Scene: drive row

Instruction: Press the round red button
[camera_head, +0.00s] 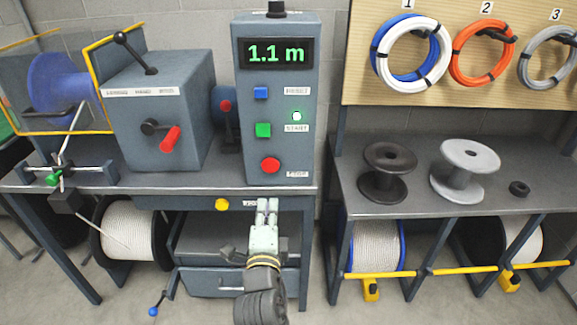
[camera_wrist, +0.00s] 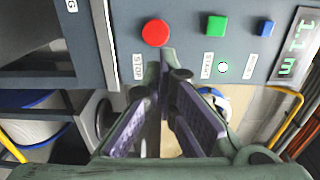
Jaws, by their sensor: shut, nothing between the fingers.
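The round red button (camera_head: 270,166) is the lowest button on the front of the grey control panel (camera_head: 255,203), beside a label. In the wrist view the red button (camera_wrist: 155,33) shows next to the STOP label, just beyond my fingertips. My gripper (camera_head: 267,203) is shut and empty, a little below the panel's foot in the head view. In the wrist view my gripper (camera_wrist: 166,60) has its fingertips together, beside the red button. I cannot tell whether they touch the panel.
A green square button (camera_head: 263,130) and a blue square button (camera_head: 261,93) sit above the red one. A lit display (camera_head: 278,53) reads 1.1 m. A yellow knob (camera_head: 222,204) is on the bench front. A red-handled machine (camera_head: 160,100) stands left.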

